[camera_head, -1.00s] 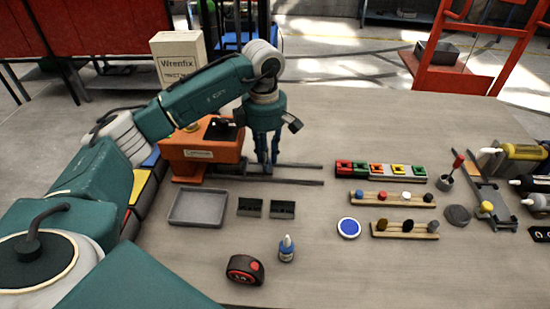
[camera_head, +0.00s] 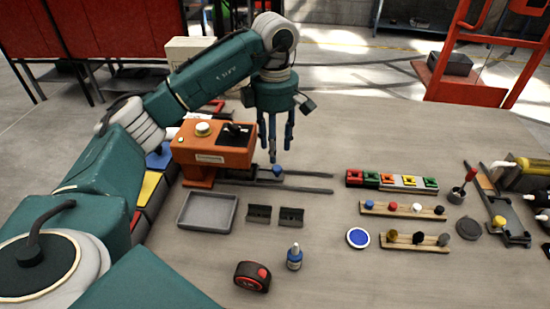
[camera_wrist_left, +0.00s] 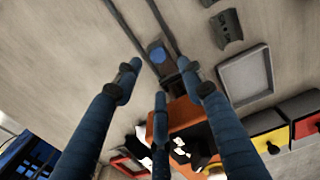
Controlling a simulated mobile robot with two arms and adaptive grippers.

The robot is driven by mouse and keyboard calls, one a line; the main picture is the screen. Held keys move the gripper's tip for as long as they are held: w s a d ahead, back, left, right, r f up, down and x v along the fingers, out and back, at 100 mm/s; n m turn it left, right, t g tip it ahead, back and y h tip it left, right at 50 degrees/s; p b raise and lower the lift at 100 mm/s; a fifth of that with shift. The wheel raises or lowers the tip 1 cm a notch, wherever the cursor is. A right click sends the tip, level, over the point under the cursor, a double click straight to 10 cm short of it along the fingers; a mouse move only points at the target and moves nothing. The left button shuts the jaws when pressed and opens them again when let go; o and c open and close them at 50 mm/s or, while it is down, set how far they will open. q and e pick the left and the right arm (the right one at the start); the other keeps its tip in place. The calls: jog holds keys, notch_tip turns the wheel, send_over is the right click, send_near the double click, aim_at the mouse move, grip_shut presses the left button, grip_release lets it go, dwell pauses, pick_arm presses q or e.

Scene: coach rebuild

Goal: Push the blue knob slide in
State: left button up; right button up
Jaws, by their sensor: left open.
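The blue knob (camera_head: 277,170) sits on a small dark slide between two dark rails (camera_head: 300,187), close to the right side of the orange machine (camera_head: 215,150). In the left wrist view the blue knob (camera_wrist_left: 156,53) shows just beyond my fingertips, with the orange machine (camera_wrist_left: 185,112) below it. My left gripper (camera_head: 275,152) is open and empty, fingers pointing down, above the knob and apart from it as far as I can tell. Its spread fingers also show in the left wrist view (camera_wrist_left: 158,78). My right gripper is not in view.
A grey tray (camera_head: 188,224) and two small black blocks (camera_head: 259,213) lie in front of the machine. A blue glue bottle (camera_head: 294,259) and a tape measure (camera_head: 252,277) are nearer. Racks of coloured pieces (camera_head: 392,180) stand to the right. Bench beyond the rails is clear.

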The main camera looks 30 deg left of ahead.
pick_arm(q)
notch_tip(320, 180, up, 5)
jog(key=shift+r, duration=0.2)
jog(key=shift+s+f, duration=0.1)
dwell(0.5)
